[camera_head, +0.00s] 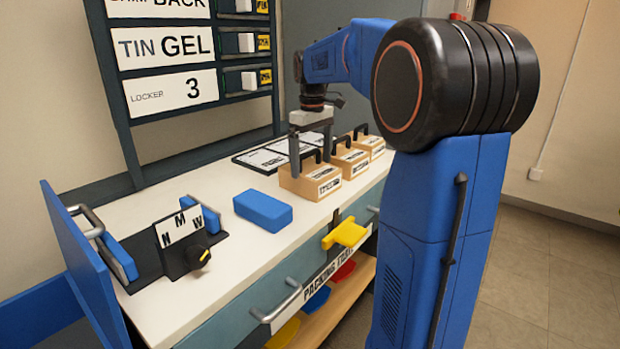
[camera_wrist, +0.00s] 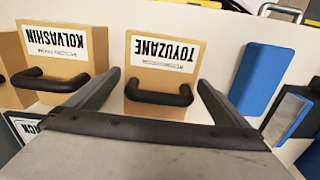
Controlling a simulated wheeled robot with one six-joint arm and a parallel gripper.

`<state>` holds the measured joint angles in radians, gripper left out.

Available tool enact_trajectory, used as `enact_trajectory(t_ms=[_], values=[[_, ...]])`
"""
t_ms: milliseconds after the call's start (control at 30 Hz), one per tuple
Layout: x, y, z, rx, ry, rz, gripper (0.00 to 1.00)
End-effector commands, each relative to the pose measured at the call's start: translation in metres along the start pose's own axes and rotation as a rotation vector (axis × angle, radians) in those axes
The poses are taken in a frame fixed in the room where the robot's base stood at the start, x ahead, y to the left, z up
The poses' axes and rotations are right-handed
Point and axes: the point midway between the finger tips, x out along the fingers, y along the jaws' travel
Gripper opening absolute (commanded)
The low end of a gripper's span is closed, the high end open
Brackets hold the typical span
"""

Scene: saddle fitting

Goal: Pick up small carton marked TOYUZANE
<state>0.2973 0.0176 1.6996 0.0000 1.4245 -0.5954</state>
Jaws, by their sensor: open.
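The small carton marked TOYUZANE (camera_wrist: 165,50) is tan with a white label and a black arched handle (camera_wrist: 158,95). In the head view it is the nearest carton (camera_head: 310,185) of the row on the white bench. My gripper (camera_head: 310,157) is over this carton, fingers pointing down. In the wrist view my gripper (camera_wrist: 159,76) is open, with one finger on each side of the carton and its handle between them. Nothing is gripped. I cannot tell whether the fingers touch the carton.
A carton marked KOLVASHIN (camera_wrist: 62,50) stands close to the left in the wrist view. A blue block (camera_head: 262,210) lies on the bench (camera_head: 200,290) with clear space around it. Black-framed label boards (camera_head: 262,160) lie behind the cartons. A yellow piece (camera_head: 345,233) juts from the bench front.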

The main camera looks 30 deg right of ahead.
Motion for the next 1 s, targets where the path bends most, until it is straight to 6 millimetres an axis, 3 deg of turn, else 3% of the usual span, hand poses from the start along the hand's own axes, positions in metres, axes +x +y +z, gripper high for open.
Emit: enact_trajectory(t_ms=[200,533,700,1000], values=[[0.028,-0.001,-0.001,0.000,-0.001,-0.001,1.00],[0.034,-0.001,-0.002,0.000,0.000,0.000,1.00],[0.034,-0.001,-0.002,0.000,0.000,0.000,0.62],[0.031,-0.001,-0.002,0.000,0.001,0.001,0.60]])
